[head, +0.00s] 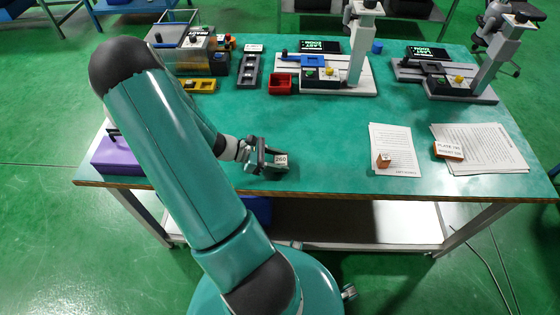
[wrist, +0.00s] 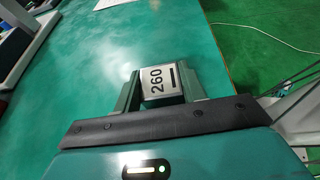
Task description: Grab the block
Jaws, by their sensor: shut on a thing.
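In the head view the block (head: 280,160) shows at the tip of my gripper (head: 272,162), over the near edge of the green table. I cannot tell whether the block touches the tabletop. The block's lower part is hidden by the fingers.
The green table (head: 330,140) is clear around my gripper. Papers (head: 395,140) with a small orange block (head: 383,160) lie to the right. A purple box (head: 118,155) is at the left. Stands, a red bin (head: 281,84) and trays line the back.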

